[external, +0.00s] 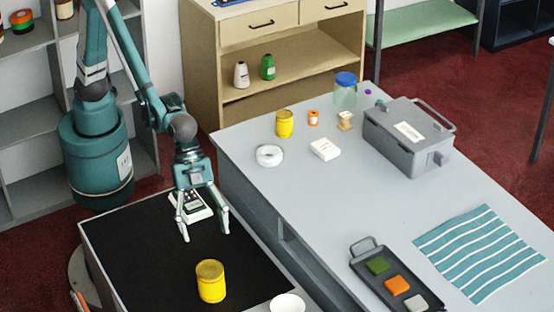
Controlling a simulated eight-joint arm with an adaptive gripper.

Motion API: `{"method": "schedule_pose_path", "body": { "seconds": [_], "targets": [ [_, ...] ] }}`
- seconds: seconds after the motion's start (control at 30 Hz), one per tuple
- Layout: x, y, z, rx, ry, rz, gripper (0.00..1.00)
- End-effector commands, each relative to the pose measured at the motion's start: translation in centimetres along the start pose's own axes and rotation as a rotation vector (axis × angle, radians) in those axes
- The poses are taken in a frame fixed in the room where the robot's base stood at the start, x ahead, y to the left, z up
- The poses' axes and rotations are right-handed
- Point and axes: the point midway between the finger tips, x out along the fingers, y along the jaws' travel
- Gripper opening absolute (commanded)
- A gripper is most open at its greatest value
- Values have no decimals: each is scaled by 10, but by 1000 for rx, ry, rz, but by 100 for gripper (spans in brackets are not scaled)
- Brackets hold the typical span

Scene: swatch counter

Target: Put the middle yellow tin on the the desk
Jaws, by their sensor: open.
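A yellow tin (211,281) stands upright on the black-topped counter (130,250) at the front left. Another yellow tin (284,123) stands upright on the large grey desk (330,205), near its far left corner. My gripper (206,230) points down above the black top, behind the nearer tin and apart from it. Its fingers are spread, with nothing between them. A small white device with dark keys (192,207) lies on the black top just behind the gripper and is partly covered by it.
The desk also bears a grey toolbox (408,140), a blue-lidded jar (345,92), white tape (269,156), a white box (325,149), a striped cloth (480,250) and a dark tray (362,262) of coloured blocks. A white bowl (287,303) sits at the counter's front edge. The desk's middle is clear.

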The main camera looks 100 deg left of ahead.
Motion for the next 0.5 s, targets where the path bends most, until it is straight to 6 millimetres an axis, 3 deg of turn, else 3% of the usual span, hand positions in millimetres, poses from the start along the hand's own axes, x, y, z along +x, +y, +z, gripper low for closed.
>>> {"method": "schedule_pose_path", "body": {
  "seconds": [0.5],
  "targets": [
    [-119, -74, 57, -160, 3, -105, 64]
  ]
}}
